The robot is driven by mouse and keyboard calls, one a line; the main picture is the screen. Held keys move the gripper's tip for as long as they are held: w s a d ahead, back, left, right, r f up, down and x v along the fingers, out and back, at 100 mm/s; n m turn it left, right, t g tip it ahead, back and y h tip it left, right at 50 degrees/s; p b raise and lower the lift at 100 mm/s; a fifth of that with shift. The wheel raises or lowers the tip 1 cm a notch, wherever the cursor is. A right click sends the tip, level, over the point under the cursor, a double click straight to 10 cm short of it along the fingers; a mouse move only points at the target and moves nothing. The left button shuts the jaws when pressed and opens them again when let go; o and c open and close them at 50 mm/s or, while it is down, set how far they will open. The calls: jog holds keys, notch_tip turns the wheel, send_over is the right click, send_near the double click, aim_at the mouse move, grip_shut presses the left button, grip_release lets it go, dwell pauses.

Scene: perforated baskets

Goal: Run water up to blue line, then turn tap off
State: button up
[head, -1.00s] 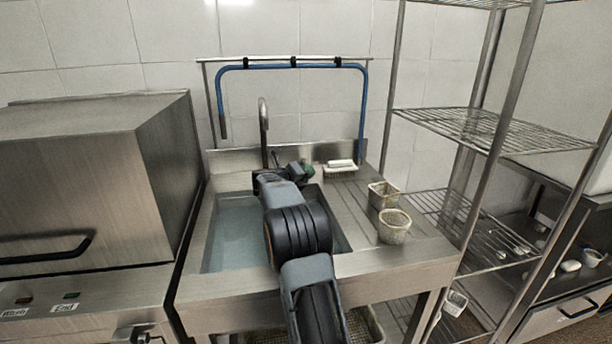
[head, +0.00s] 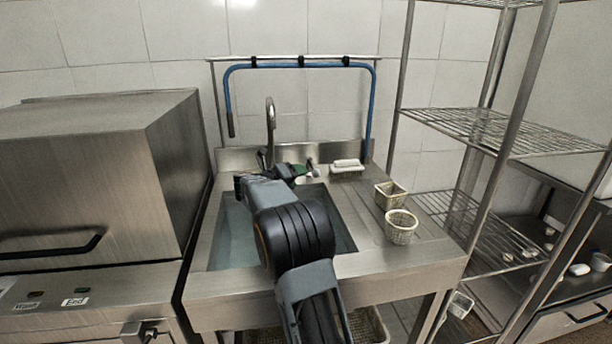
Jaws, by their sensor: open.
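The sink basin (head: 226,262) is set in a steel counter and looks blue-grey inside; I cannot tell the exact water level. The blue line is not visible, and my arm covers much of the basin. The curved metal tap (head: 271,112) stands at the back of the sink. A small lever (head: 262,158) shows at its base, and I see no clear stream.
A blue pipe (head: 300,66) arches over the sink. A white brush (head: 347,165) lies at the back right. Two perforated baskets, one square (head: 390,194) and one round (head: 401,227), stand on the drainboard. A steel machine (head: 110,180) is left, a wire rack (head: 480,130) right.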

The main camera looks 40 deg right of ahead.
jog(key=v, duration=0.6)
jog(key=shift+f, duration=0.1)
dwell(0.5)
